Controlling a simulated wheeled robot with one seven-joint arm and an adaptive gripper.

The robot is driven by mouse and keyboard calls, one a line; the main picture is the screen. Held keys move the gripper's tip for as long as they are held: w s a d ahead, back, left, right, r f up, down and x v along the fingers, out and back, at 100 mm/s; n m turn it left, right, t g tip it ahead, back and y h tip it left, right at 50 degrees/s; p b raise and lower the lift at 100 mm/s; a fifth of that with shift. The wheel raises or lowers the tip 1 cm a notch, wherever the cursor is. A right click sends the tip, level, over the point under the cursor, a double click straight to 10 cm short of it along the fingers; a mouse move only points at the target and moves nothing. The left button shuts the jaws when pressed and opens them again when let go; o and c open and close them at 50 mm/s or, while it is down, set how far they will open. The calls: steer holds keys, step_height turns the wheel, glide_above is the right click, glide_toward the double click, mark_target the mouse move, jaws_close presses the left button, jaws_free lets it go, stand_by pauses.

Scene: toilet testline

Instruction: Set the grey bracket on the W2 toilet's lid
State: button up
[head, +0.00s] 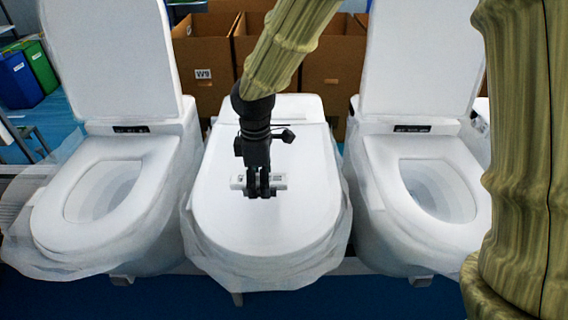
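The middle toilet (300,225) has its lid down, a smooth white surface. No W2 marking is readable on it. My gripper (262,192) is over the middle of this lid, pointing down. A short light-grey bar with dark marks, seemingly the grey bracket (279,181), lies crosswise at the fingertips and shows on both sides of them. The fingers hide its middle. I cannot tell whether the fingers are closed on it, or whether it touches the lid.
Toilets with raised lids stand at left (58,225) and right (440,225), close beside the middle one. Thin translucent wrapping hangs around the bowls. Brown cardboard boxes (335,62), one labelled W9, stand behind. Blue and green bins (16,82) are at far left.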

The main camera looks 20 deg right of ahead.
steer(key=w+d+p, duration=0.1)
steer(key=w+d, duration=0.1)
steer(key=d, duration=0.1)
steer(key=w+d+p, duration=0.1)
steer(key=w+d, duration=0.1)
steer(key=d, duration=0.1)
steer(key=w+d+f+p, duration=0.1)
steer(key=w+d, duration=0.1)
steer(key=d, duration=0.1)
steer(key=shift+w+p, duration=0.15)
steer(key=shift+p, duration=0.25)
steer(key=shift+f+p, duration=1)
steer(key=shift+f, duration=0.8)
steer(key=shift+f, duration=0.15)
steer(key=o, duration=1)
steer(key=shift+r, duration=0.2)
step_height(320, 180, up, 12)
steer(key=b, duration=0.4)
